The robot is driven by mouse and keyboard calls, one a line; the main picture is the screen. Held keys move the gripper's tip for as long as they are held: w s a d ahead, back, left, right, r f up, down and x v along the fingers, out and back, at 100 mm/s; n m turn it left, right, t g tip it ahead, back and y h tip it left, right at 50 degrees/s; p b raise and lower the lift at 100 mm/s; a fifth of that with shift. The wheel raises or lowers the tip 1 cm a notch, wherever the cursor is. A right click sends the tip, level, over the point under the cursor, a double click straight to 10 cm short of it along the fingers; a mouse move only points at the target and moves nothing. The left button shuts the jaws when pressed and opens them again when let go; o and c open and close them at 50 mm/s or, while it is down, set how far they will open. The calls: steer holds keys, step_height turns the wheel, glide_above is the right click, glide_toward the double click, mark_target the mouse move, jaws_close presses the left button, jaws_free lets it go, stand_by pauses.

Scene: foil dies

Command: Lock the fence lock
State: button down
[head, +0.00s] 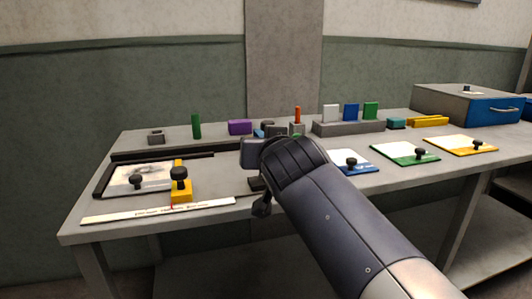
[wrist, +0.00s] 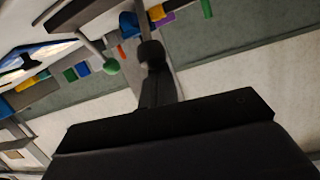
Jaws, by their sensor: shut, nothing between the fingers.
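My gripper (head: 262,207) shows in the head view as a dark shape below the end of my arm, over the middle of the bench. In the wrist view its dark fingers (wrist: 153,72) are together, with nothing seen between them. A green ball (wrist: 111,66) on a grey rod stands close to the fingers, apart from them in the picture. A bit of green shows behind my arm in the head view. I cannot tell for sure which part is the fence lock. A yellow block (head: 182,196) with a black knob sits at a white scale strip (head: 160,211) on the left.
A framed plate (head: 112,184) with a black knob lies at the left. Blue, green and orange-edged plates (head: 405,154) with knobs lie to the right. Coloured blocks and a grey rack (head: 348,127) line the back. A grey box (head: 440,103) with a blue drawer stands far right. My arm hides the bench middle.

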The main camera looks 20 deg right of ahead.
steer(key=shift+f, duration=0.4)
